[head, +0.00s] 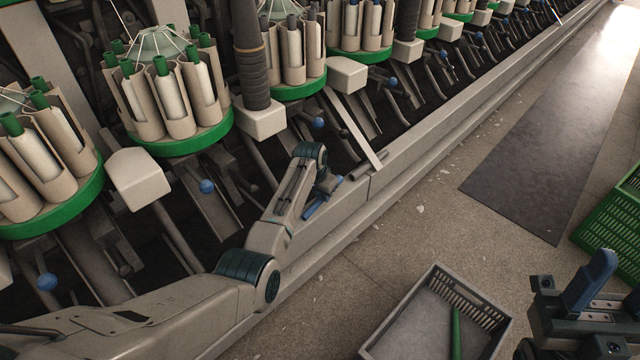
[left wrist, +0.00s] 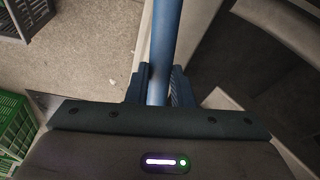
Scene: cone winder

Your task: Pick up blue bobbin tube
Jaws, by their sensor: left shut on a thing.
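The blue bobbin tube (left wrist: 164,45) runs up the middle of the left wrist view. Its lower part sits between the two dark blue fingers of my left gripper (left wrist: 158,85), which is shut on it. In the head view my left gripper (head: 322,197) is low over the pale rail along the machine's front, partly hidden by my own arm. I cannot clearly separate the tube from the blue fingers there. My right gripper (head: 612,285) is at the lower right edge, partly cut off, with its blue fingers apart and nothing seen between them.
The winding machine's pale front rail (head: 400,160) runs diagonally, with green-based tube holders (head: 180,143) behind it. A grey crate (head: 390,335) holding a green tube (head: 456,332) stands on the floor. A green crate (head: 612,222) is at the right. A dark mat (head: 545,150) lies on open floor.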

